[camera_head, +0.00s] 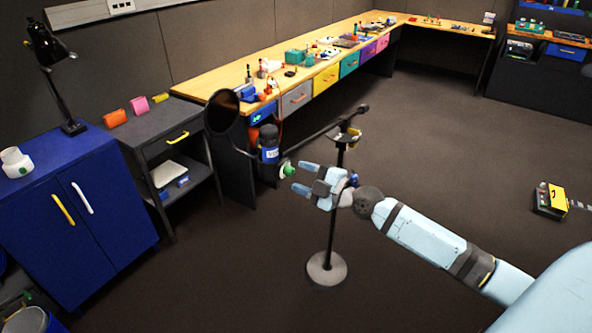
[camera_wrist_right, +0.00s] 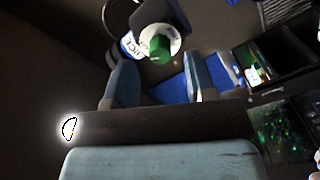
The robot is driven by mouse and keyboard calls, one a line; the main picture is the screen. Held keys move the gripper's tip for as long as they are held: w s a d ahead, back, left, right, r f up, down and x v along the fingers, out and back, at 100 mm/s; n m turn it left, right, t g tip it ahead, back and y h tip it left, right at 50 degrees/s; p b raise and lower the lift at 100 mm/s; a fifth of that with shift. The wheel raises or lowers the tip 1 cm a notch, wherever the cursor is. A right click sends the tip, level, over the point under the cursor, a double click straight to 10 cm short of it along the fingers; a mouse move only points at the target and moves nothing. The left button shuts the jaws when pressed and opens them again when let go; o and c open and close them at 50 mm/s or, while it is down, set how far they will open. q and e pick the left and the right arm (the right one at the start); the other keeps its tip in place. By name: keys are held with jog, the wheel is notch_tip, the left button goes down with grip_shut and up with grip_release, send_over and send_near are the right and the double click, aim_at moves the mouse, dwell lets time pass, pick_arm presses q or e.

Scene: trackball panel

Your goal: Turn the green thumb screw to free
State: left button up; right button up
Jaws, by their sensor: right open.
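The green thumb screw (camera_head: 287,170) sits at the lower end of the stand's boom, beside a dark cylinder with a blue and white label (camera_head: 269,150). My right gripper (camera_head: 306,178) is open and empty, its two fingers pointing left toward the screw, close to it but apart. In the right wrist view, the green screw (camera_wrist_right: 160,48) has a white disc around it. It shows beyond and between the spread fingertips (camera_wrist_right: 160,72). I cannot tell whether the screw is tight or loose. My left gripper is not in view.
A blue cabinet (camera_head: 75,215) and a long workbench (camera_head: 300,70) stand behind. The floor to the right is mostly clear.

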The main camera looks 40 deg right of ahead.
aim_at(290, 171)
jog(key=shift+x, duration=1.2)
jog(key=c, duration=0.9)
